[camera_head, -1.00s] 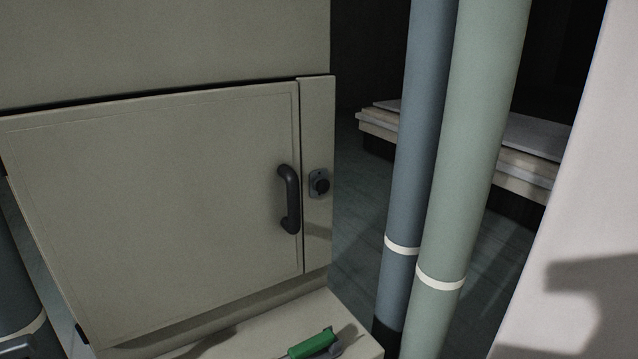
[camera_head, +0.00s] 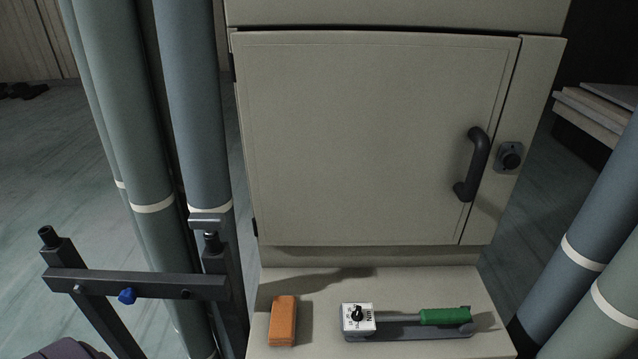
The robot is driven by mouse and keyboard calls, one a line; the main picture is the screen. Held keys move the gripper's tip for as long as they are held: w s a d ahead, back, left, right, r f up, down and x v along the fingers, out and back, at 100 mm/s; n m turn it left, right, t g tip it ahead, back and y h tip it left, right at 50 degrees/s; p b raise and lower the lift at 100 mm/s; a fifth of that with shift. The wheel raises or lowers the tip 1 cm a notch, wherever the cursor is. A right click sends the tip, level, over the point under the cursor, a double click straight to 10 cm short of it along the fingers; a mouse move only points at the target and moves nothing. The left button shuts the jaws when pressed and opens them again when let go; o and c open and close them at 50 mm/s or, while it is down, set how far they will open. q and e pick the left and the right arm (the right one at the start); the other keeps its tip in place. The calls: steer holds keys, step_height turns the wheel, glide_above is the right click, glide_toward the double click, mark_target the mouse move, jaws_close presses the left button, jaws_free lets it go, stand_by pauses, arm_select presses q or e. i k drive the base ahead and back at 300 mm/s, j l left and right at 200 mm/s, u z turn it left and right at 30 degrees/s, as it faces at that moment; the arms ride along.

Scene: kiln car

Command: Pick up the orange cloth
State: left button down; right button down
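The orange cloth (camera_head: 283,321) is a small folded block lying on the beige ledge (camera_head: 400,284) below the cabinet door. It is near the left end of the ledge, close to the bottom of the picture. Nothing touches it, and its whole top shows. Neither my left gripper nor my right gripper is in view.
A tool with a green handle (camera_head: 444,316) and a white dial box (camera_head: 358,319) lies right of the cloth. The shut cabinet door (camera_head: 360,140) has a dark handle (camera_head: 472,165). Pipes (camera_head: 195,110) and a dark metal frame (camera_head: 135,283) with a blue knob stand left.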

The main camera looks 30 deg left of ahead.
mark_target(282, 326)
steer(key=u, duration=1.3)
